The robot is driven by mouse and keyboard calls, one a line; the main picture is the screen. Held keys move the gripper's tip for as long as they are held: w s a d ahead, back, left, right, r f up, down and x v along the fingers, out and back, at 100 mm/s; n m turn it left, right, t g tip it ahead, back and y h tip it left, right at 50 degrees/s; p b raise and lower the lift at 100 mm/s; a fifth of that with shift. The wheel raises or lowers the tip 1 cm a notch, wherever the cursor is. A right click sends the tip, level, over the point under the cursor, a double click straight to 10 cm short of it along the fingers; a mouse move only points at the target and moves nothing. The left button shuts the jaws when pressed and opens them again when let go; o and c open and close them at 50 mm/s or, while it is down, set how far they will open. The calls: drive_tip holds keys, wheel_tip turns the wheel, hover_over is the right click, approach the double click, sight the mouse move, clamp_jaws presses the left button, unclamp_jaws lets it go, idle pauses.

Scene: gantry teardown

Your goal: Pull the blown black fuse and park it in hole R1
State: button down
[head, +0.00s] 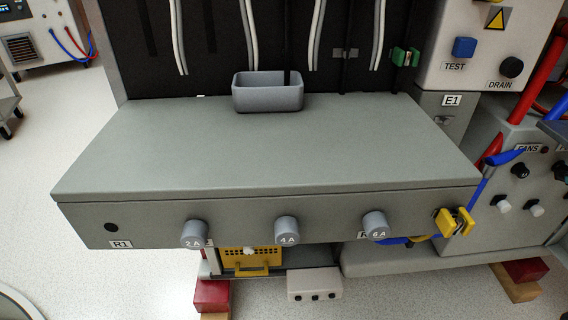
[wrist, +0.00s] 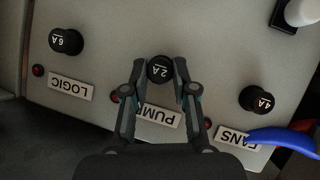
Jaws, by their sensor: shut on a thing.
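In the wrist view, my gripper (wrist: 159,68) is shut on the black fuse marked 2 A (wrist: 159,72), a finger on each side of it. That fuse is above the PUMP label (wrist: 158,118), partly covered by my fingers. I cannot tell whether it is still seated in the panel. Black fuses marked 6 A (wrist: 66,41) and 4 A (wrist: 257,98) stand by the LOGIC and FANS labels. In the head view, hole R1 (head: 111,227) is an empty dark hole at the left of the grey box front. My gripper is not in the head view.
Grey fuses 2 A (head: 194,233), 4 A (head: 287,230) and 6 A (head: 376,226) stick out of the box front. A grey bin (head: 268,98) stands on the box top (head: 260,150), which is otherwise clear. A blue cable (wrist: 285,138) lies near the FANS label.

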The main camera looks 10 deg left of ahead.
drive_tip(key=s+d+b, duration=0.2)
drive_tip(key=s, duration=0.4)
drive_tip(key=shift+s, duration=0.2)
idle(0.5)
idle(0.5)
